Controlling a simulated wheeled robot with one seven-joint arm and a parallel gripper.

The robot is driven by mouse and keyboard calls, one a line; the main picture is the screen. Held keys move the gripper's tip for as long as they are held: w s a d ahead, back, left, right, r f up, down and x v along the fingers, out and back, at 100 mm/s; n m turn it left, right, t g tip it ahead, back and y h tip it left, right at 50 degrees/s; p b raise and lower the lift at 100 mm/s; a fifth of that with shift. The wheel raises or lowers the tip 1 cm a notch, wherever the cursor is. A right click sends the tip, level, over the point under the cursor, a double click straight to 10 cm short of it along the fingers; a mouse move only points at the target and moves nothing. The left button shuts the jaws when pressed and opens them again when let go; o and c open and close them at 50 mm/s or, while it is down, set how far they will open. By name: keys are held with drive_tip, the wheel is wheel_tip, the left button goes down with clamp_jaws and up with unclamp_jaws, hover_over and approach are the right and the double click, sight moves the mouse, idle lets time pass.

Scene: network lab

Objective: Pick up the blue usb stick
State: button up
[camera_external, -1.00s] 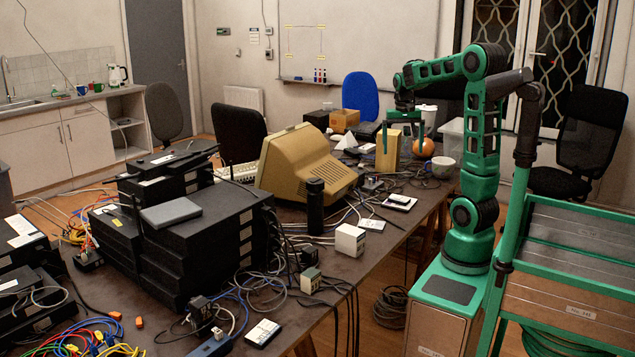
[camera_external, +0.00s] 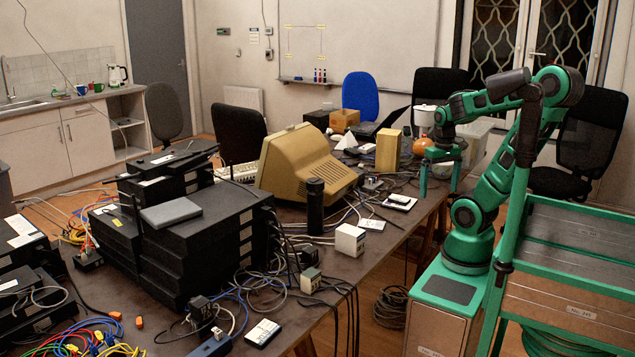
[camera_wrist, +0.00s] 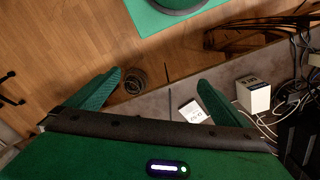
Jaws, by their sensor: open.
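My gripper (camera_external: 438,192) points down with its two green fingers apart and nothing between them. It is over the right edge of the long dark table (camera_external: 345,262), near its far half. In the wrist view my gripper (camera_wrist: 160,80) spans the table's edge, with wooden floor on one side. I cannot make out a blue usb stick in either view. It may be too small, or hidden among the cables and boxes.
A white box (camera_external: 350,239) and a pale card-like item (camera_external: 371,224) lie near the table's right edge. A tan upright box (camera_external: 388,150) and beige monitor (camera_external: 305,165) stand farther back. Loose cables cover much of the table. A cable coil (camera_external: 391,305) lies on the floor.

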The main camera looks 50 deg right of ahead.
drive_tip(key=shift+w+f, duration=0.3)
drive_tip(key=shift+w, duration=0.35)
drive_tip(key=c, duration=2.2)
